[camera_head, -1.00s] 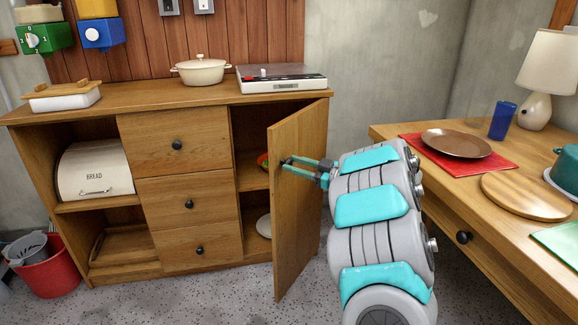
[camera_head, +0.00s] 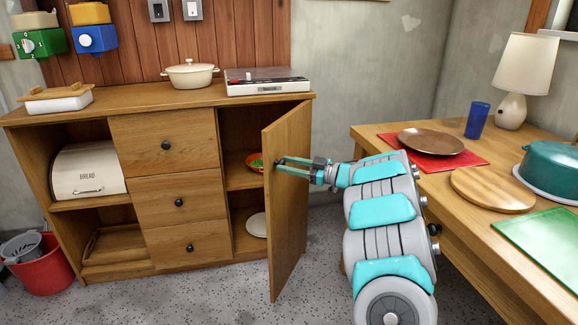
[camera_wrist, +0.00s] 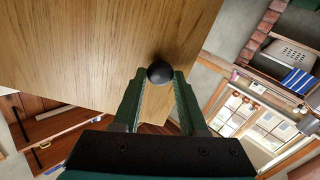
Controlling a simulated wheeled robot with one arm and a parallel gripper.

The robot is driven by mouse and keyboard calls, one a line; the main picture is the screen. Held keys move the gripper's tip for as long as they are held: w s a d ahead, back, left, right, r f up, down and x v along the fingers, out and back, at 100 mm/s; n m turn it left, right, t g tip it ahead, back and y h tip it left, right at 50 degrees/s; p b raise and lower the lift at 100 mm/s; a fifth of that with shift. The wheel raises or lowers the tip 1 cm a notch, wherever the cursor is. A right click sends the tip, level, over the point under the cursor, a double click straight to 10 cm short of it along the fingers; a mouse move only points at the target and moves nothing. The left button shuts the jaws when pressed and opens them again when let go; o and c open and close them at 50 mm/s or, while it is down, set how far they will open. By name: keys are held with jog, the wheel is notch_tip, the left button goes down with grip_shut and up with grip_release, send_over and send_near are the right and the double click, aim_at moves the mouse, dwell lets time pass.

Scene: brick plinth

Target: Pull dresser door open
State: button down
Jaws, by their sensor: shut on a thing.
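The wooden dresser (camera_head: 120,101) stands against the wall. Its right-hand door (camera_head: 287,200) is swung open toward me, with the shelves behind it showing. My gripper (camera_head: 279,162) is at the door's face near its free edge. In the wrist view, my gripper (camera_wrist: 159,84) has its green fingers on either side of the round dark door knob (camera_wrist: 160,72), shut on it. The same door (camera_wrist: 90,45) fills the upper left of that view. In the head view the knob is mostly hidden by the fingers.
A bowl (camera_head: 255,161) and a white plate (camera_head: 257,225) are inside the open compartment. A casserole (camera_head: 190,75) and a record player (camera_head: 266,82) stand on top. A wooden table (camera_head: 447,205) is close on the right of my arm. A red bucket (camera_head: 42,270) stands at left.

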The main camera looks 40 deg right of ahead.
aim_at(274, 152)
jog(key=shift+c, duration=2.2)
grip_release()
jog(key=shift+r, duration=0.1)
jog(key=shift+r, duration=0.3)
jog(key=r, duration=0.2)
jog(key=shift+s+a+r+b, duration=0.2)
jog(key=shift+s+r+b, duration=0.1)
jog(key=shift+r, duration=0.1)
jog(key=s+a+b, duration=0.1)
jog(key=s+a, duration=0.3)
jog(key=s, duration=0.2)
jog(key=s+a+r+b, duration=0.1)
jog(key=s+a, duration=0.2)
jog(key=s, duration=0.4)
jog(key=shift+a+r, duration=0.15)
jog(key=shift+a, duration=0.25)
